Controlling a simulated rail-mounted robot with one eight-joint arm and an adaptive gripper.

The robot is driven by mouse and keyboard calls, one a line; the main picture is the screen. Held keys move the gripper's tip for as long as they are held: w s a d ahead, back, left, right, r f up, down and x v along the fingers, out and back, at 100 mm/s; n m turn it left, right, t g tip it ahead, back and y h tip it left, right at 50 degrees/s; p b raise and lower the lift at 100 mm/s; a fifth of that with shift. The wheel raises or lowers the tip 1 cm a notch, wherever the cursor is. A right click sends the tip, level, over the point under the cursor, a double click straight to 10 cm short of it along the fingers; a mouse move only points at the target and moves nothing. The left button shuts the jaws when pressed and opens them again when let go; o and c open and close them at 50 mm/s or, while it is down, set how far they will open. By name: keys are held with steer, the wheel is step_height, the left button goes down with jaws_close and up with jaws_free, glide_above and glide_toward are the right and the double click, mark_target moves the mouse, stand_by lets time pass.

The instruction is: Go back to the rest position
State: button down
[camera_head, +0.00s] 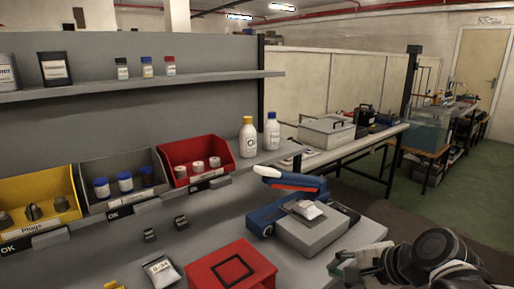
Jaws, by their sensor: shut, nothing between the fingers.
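My gripper (350,267) is at the lower right, at the front edge of the bench, with my dark grey arm behind it. It is shut and empty. It is small in view and partly hidden by the arm. It is apart from the blue and grey device (313,236) on the bench, which lies up and to its left. A small pale pouch (304,209) lies on top of that device, under its raised blue, white and red lever arm.
A red block (216,275) and a labelled pouch (161,272) lie left of the gripper. A yellow bin (60,183), a grey bin (98,162) and a red bin (178,154) line the back. White bottles (249,137) stand beside them. Green floor (466,208) is clear at right.

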steer(key=s+d+r+n+h+p, duration=0.2)
steer(key=s+r+n+h, duration=0.3)
steer(key=s+n, duration=0.4)
steer(key=n+p, duration=0.1)
steer(key=n, duration=0.2)
steer(key=shift+d+r+n+g, duration=0.2)
steer(key=shift+r+n+g, duration=0.1)
steer(key=shift+n, duration=0.1)
steer(key=shift+f, duration=0.1)
